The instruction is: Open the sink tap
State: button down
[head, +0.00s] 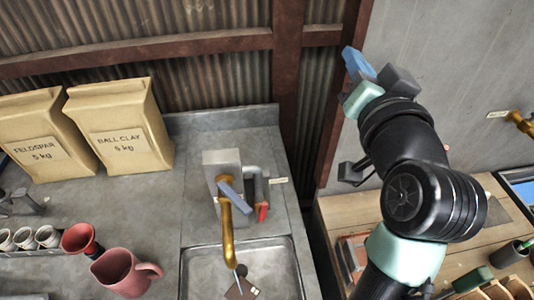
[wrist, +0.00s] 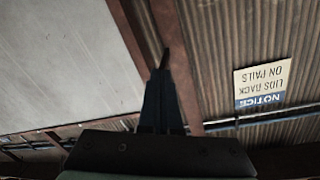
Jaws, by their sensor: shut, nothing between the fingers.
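The sink tap (head: 227,235) has a curved brass spout that hangs over the metal sink (head: 187,262). It comes from a grey block (head: 222,160), with a blue-grey lever (head: 231,196) across its front. A grey bent pipe with a red end (head: 263,212) stands just right of it. My gripper (head: 356,62) is raised at the upper right in the head view, well away from the tap. In the wrist view, the dark fingers of my gripper (wrist: 164,62) are together and empty, pointing at the wall. The tap is not in the wrist view.
Two paper bags, ball clay (head: 121,133) and feldspar (head: 35,138), stand left of the sink. A pink jug (head: 122,272) and a red funnel-like cup (head: 80,240) are nearer. A wooden bench (head: 335,215) is at right. A notice sign (wrist: 262,84) hangs on the corrugated wall.

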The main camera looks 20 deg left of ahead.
notch_tip(320, 180, down, 10)
jog(key=r+g+y, duration=0.1)
jog(key=g+y, duration=0.1)
jog(key=g, duration=0.1)
jog(key=m+g+y, duration=0.2)
jog(key=g+y, duration=0.6)
jog(key=y, duration=0.2)
send_near(234, 200)
jog(key=w+a, duration=0.4)
jog(key=shift+f+p, duration=0.2)
jog(key=shift+p, duration=0.25)
